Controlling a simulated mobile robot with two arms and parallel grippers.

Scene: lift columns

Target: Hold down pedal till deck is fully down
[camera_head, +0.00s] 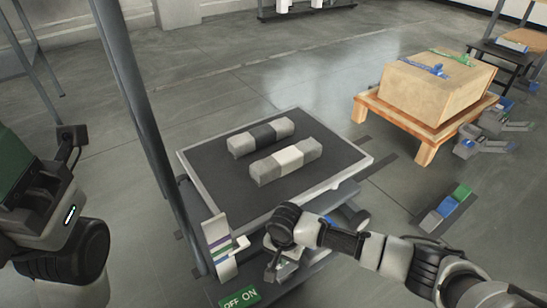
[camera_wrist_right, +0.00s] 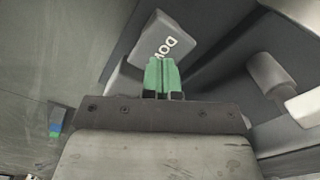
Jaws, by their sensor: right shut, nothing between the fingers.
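The lift deck (camera_head: 335,178) is a dark platform with a pale rim and stands above its base. The pedal (camera_wrist_right: 165,40) is a grey block with white letters, partly readable as "DOW", in the right wrist view. My right gripper (camera_wrist_right: 162,76) has green fingertips, shut and empty. They overlap the pedal's lower edge in this view; I cannot tell whether they touch it. In the head view my right gripper (camera_head: 271,276) points down beside the deck's front edge, and the arm hides part of the pedal area. My left arm shows at the left, but its gripper does not.
Two banded bars (camera_head: 261,137) (camera_head: 285,161) lie on the deck. A striped gauge plate (camera_head: 218,247) and a green "OFF ON" label (camera_head: 240,297) are at the front. A grey post (camera_head: 140,100) rises at the left. A box (camera_head: 435,88) sits on a wooden pallet (camera_head: 408,122) at right.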

